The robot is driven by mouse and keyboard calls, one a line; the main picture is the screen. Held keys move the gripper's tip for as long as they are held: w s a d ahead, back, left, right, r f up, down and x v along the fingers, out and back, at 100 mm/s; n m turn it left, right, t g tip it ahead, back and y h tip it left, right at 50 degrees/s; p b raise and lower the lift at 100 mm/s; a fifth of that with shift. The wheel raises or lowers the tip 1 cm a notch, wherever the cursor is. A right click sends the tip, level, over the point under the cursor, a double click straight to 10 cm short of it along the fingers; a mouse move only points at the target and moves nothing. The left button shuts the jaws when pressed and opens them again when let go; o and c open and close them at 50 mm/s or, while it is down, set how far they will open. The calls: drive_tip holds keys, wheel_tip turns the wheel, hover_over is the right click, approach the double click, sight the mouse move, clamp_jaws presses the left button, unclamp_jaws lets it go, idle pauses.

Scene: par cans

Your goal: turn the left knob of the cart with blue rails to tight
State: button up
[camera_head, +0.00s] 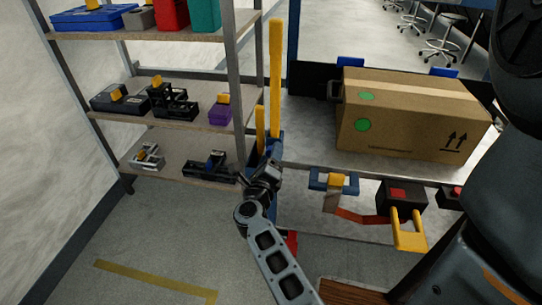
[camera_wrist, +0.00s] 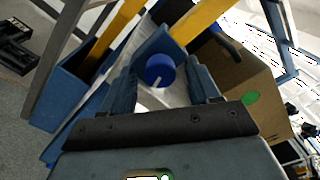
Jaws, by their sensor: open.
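The cart (camera_head: 300,135) with blue rails stands right of the shelf, with a blue post and yellow uprights at its left end. In the wrist view a round blue knob (camera_wrist: 160,69) with a pale pointer mark shows on a blue bracket (camera_wrist: 158,42). My gripper (camera_head: 264,178) is at the cart's left front corner. In the wrist view my gripper (camera_wrist: 162,82) is open, one finger on each side of the knob in the picture. I cannot tell whether either finger touches it. The knob is hidden behind my gripper in the head view.
A cardboard box (camera_head: 410,115) with green dots sits on the cart. Blue, yellow and black fittings (camera_head: 335,180) line its front edge, with a red strip (camera_head: 362,217) below. A shelf (camera_head: 165,122) with several tools stands left. The floor (camera_head: 160,240) in front is clear.

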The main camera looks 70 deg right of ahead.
drive_tip(key=a, duration=0.7)
drive_tip(key=shift+s, duration=0.35)
drive_tip(key=shift+a, duration=0.15)
